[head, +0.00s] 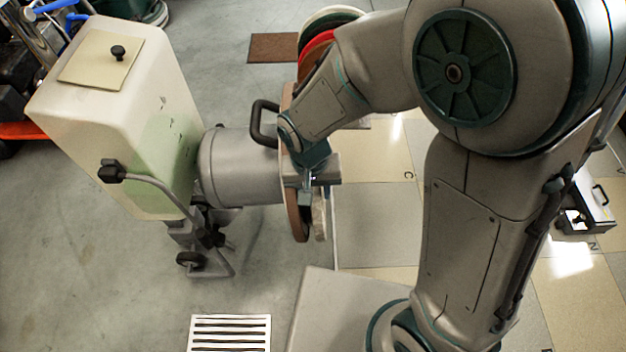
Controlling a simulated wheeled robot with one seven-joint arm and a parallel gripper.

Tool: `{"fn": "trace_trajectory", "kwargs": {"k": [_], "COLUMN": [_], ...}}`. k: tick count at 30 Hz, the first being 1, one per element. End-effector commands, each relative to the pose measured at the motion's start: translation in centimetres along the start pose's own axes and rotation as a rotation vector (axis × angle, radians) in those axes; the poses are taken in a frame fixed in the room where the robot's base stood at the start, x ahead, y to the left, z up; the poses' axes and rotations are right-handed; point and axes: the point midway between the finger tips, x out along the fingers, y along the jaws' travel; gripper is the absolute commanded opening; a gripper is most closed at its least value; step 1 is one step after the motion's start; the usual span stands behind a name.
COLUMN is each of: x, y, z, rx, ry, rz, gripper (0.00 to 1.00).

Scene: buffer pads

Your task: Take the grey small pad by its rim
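Several round pads stand on edge at the top centre, partly behind my arm: a pale one, a dark green one and a red one (316,46). Below my gripper (311,196), a brown disc (297,226) shows edge-on, and a narrow greyish piece (320,218) stands just right of it. The greyish piece may be the small grey pad; I cannot be sure. My gripper points down at the top of these two edges. Its fingers are small and partly hidden, so I cannot tell whether they are open or touching a rim.
A floor machine with a cream tank (120,110), grey motor (240,165) and black handle (262,122) stands left of my gripper. A white slatted grate (230,333) lies at the bottom. A brown mat (273,48) lies behind. Grey floor at lower left is clear.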

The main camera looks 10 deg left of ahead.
Motion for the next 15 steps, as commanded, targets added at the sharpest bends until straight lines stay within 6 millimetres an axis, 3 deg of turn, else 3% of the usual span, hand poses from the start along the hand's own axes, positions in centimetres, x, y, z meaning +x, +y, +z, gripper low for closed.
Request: {"fn": "trace_trajectory", "kwargs": {"k": [3,12,13,15], "x": [0.85,0.99,0.98,0.98], "y": [0.0,0.0,0.0,0.0], "z": [0.03,0.01,0.01,0.01], "rx": [0.0,0.0,0.0,0.0], "ry": [-0.001,0.0,0.0,0.0], "rz": [0.001,0.0,0.0,0.0], "gripper": [0.34,0.34,0.31,0.11]}}
